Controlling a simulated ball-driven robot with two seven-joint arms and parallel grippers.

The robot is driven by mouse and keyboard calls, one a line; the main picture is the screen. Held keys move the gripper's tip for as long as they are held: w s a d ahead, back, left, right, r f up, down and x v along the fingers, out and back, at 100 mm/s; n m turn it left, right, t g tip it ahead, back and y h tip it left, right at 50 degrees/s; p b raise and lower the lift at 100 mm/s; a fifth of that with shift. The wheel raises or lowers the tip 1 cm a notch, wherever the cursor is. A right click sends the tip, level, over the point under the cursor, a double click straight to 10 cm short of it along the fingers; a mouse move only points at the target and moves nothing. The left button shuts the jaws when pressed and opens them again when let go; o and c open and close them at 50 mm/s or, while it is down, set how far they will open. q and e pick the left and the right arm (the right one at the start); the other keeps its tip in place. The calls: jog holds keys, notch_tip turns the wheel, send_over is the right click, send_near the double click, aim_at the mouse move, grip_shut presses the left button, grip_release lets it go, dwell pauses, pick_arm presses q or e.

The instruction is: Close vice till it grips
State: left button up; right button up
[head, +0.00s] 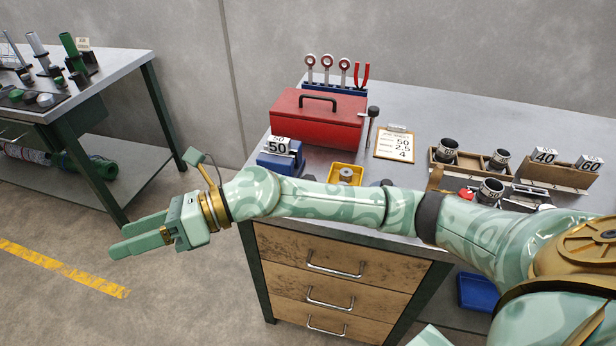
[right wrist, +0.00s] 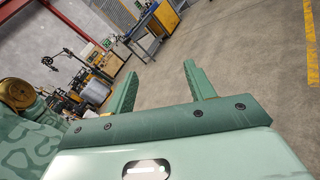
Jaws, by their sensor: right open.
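I cannot clearly make out a vice in either view; my right arm covers part of the workbench (head: 470,112). A blue block-like thing (head: 275,163) with a "50" card stands at the bench's left end, and I cannot tell whether it is the vice. My right gripper (head: 118,241) is left of the bench, over the floor, far from the things on top. Its two green fingers are apart and empty. They also show apart in the right wrist view (right wrist: 159,72), with bare floor beyond. My left gripper is not in view.
A red toolbox (head: 318,122), a yellow tray (head: 334,167) and a clipboard (head: 394,146) are on the bench. Wooden holders with dark cylinders and number cards (head: 544,155) stand at right. Another table (head: 110,65) is at far left. The floor between is clear.

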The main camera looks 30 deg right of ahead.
jog(key=w+d+f+n+g+h, duration=0.1)
jog(key=w+d+f+n+h, duration=0.1)
jog(key=w+d+f+h, duration=0.3)
jog(key=d+n+g+h, duration=0.1)
jog(key=d+n+h, duration=0.2)
jog(key=d, duration=0.3)
jog(key=w+d+r+m+h, duration=0.1)
jog(key=d+r+h, duration=0.15)
jog(key=d, duration=0.55)
jog(key=w+d+r+m+g+h, duration=0.15)
jog(key=d+h, duration=0.25)
jog(key=d, duration=0.5)
jog(key=w+d+r+m+t+h, duration=0.1)
jog(key=d+r+h, duration=0.15)
jog(key=d, duration=0.55)
jog(key=shift+g, duration=0.25)
notch_tip(320, 180, down, 16)
jog(key=b, duration=0.5)
jog(key=shift+w+d+r, duration=0.1)
jog(key=shift+r, duration=0.05)
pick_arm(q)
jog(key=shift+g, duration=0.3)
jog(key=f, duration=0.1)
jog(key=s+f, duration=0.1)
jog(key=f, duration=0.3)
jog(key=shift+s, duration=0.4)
pick_arm(e)
jog(key=c, duration=1)
